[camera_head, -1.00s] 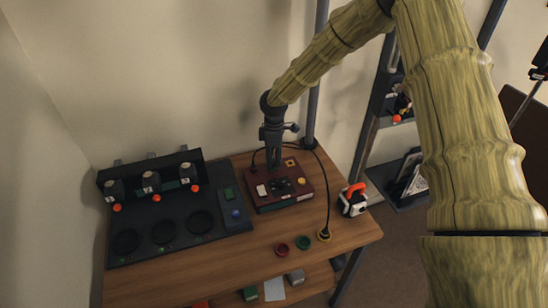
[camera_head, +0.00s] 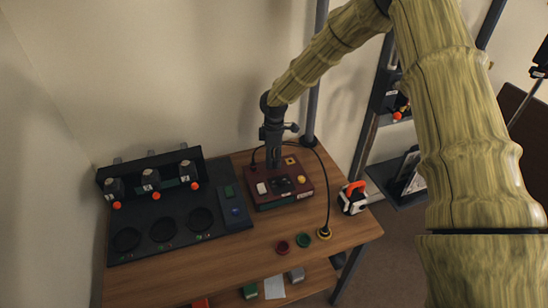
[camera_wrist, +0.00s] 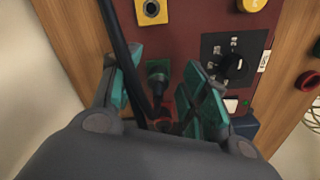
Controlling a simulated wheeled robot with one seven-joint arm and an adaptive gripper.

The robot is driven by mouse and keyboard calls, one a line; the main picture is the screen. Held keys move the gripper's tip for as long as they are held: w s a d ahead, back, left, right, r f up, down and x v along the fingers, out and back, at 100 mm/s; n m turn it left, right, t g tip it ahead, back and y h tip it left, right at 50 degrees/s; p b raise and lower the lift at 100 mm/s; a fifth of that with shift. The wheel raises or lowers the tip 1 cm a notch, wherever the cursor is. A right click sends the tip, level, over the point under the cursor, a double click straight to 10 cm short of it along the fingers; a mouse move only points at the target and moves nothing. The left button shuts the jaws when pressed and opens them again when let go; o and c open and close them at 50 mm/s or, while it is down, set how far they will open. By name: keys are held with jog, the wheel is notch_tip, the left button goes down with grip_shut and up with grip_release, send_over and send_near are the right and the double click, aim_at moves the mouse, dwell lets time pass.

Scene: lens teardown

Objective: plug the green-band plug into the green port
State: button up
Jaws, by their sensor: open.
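In the wrist view, a black plug (camera_wrist: 158,84) stands at the green-ringed port (camera_wrist: 157,65) on the dark red box. It appears to sit in the port, but I cannot tell how deeply. My gripper (camera_wrist: 165,103) is open, with its teal fingers on either side of the plug and gaps visible between them. In the head view, my gripper (camera_head: 274,165) points down over the back of the dark red box (camera_head: 290,200), and hides the port and plug there. A black cable (camera_wrist: 118,42) crosses the wrist view beside the left finger.
The box carries a yellow port (camera_wrist: 152,8), a black rotary dial (camera_wrist: 233,66) and a yellow button (camera_head: 301,180). An orange-and-white object (camera_head: 353,198) stands right.

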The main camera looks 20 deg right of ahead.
notch_tip(320, 180, up, 8)
jog(key=shift+f, duration=0.2)
jog(key=shift+w+r, duration=0.1)
jog(key=shift+r, duration=0.15)
jog(key=shift+r, duration=0.2)
dwell(0.4)
jog(key=shift+f, duration=0.1)
